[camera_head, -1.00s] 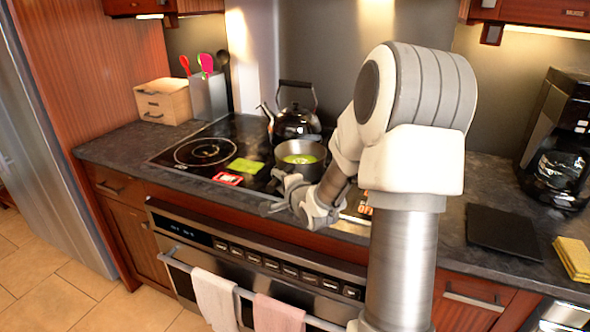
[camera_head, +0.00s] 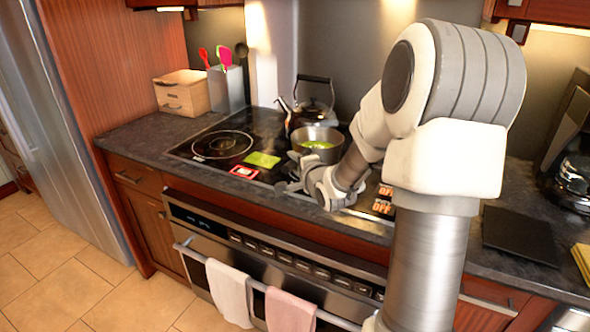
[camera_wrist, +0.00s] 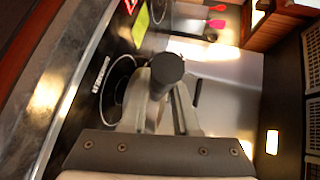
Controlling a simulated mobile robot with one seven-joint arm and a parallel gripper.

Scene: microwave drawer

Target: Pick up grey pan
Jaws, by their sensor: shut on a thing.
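The grey pan (camera_head: 306,133) with green contents is at the right part of the stove, in front of the kettle, in the head view. It looks level and seems slightly above the cooktop; the gap below it is not clear. My gripper (camera_head: 287,187) is at its near side. In the wrist view, my gripper (camera_wrist: 160,100) is shut on a dark, round-ended piece (camera_wrist: 167,68), which looks like the pan's handle. The pan's bowl cannot be made out in the wrist view.
A black kettle (camera_head: 312,116) stands close behind the pan. A green item (camera_head: 262,160) and a red-and-white item (camera_head: 243,172) lie on the cooktop to the left. The left burner (camera_head: 222,145) is bare. Towels (camera_head: 229,292) hang on the oven handle.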

